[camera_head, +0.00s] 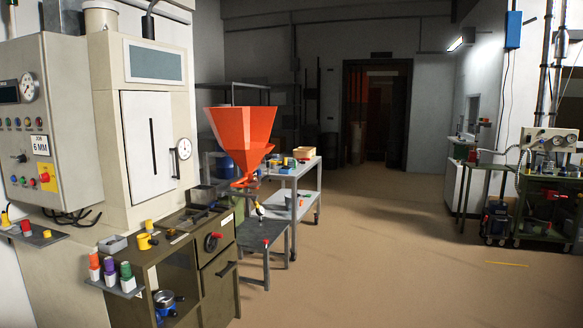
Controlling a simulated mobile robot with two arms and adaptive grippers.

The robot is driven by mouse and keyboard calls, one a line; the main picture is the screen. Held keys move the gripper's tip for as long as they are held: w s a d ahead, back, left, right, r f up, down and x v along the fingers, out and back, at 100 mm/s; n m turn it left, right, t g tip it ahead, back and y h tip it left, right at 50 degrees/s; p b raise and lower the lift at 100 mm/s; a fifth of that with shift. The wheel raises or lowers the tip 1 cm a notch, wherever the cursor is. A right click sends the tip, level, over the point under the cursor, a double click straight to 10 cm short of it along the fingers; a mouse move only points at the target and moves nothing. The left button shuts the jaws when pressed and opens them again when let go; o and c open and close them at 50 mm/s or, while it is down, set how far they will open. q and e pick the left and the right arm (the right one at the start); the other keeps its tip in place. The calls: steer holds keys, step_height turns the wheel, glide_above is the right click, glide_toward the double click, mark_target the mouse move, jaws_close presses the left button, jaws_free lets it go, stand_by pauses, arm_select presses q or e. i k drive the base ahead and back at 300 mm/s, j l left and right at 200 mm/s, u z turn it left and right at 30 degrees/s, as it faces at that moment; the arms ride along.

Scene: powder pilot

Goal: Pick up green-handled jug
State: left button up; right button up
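No jug with a green handle can be made out for certain. A small container with a green top (127,272) stands upright on a small ledge at the lower left, beside one with a purple top (109,266) and one with an orange top (94,262). They are too small to tell whether the green part is a handle. Neither of my grippers is in view.
The ledge (128,293) juts from a green cabinet (219,272) below a cream machine (108,150). A red hopper (240,132) stands behind, near a grey trolley (300,188). A cart (552,205) stands at the right. The middle floor is clear.

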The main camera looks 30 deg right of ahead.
mark_target(292, 162)
steer(key=i+l+z, duration=0.6)
steer(key=i+l, duration=0.2)
steer(key=i+l+z, duration=0.3)
steer(key=i, duration=0.25)
steer(key=i+l+z, duration=0.1)
steer(key=i+z, duration=0.15)
steer(key=i, duration=0.2)
steer(key=i+z, duration=0.3)
steer(key=i, duration=1.2)
steer(key=i+l+u, duration=0.1)
steer(key=i, duration=0.85)
steer(key=i+l, duration=0.15)
steer(key=i, duration=0.8)
steer(key=i+l, duration=0.1)
steer(key=i, duration=0.85)
steer(key=j+u, duration=0.05)
